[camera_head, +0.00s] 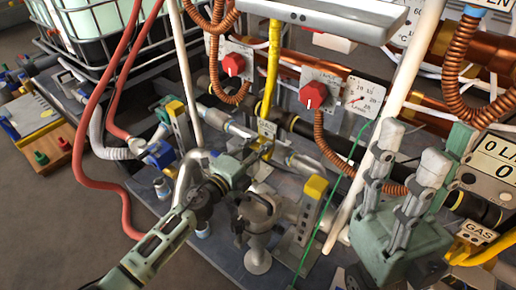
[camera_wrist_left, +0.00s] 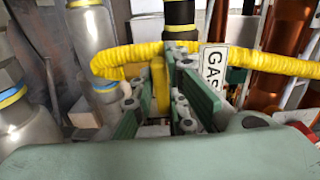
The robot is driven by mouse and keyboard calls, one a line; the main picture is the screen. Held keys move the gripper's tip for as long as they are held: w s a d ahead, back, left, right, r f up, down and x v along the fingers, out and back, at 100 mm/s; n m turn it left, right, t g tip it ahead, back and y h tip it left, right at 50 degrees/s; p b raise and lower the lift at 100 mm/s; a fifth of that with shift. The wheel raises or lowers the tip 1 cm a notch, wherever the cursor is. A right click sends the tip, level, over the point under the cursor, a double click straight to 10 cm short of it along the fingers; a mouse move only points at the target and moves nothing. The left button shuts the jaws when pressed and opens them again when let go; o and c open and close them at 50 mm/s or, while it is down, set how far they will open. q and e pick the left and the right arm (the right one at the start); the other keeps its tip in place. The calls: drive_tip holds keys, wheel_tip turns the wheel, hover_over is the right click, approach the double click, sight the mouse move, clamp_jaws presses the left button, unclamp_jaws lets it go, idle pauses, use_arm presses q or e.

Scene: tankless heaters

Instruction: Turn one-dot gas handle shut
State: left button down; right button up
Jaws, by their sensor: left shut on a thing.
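A yellow gas hose (camera_head: 272,70) comes down to a white GAS tag (camera_head: 267,128) in the middle of the head view. In the left wrist view, a yellow handle (camera_wrist_left: 159,88) stands upright between the fingers of my left gripper (camera_wrist_left: 160,108), beside the GAS tag (camera_wrist_left: 213,70). My left gripper (camera_head: 258,150) is shut on this handle, and the gripper hides most of it in the head view. No dot mark is readable on it. My right gripper (camera_head: 408,165) is at the right, fingers pointing up and apart, with nothing between them.
Red knobs (camera_head: 313,95) on plates and copper pipes (camera_head: 300,65) stand behind. A post with a yellow top (camera_head: 317,187) is right of my left gripper. A second GAS tag (camera_head: 480,232) is at the right edge. Red hoses (camera_head: 80,150) hang at left; grey floor (camera_head: 60,215) is clear.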

use_arm(q)
drive_tip(key=shift+r, duration=0.1)
drive_tip(key=c, duration=1.8)
unclamp_jaws()
drive_tip(key=v, duration=1.2)
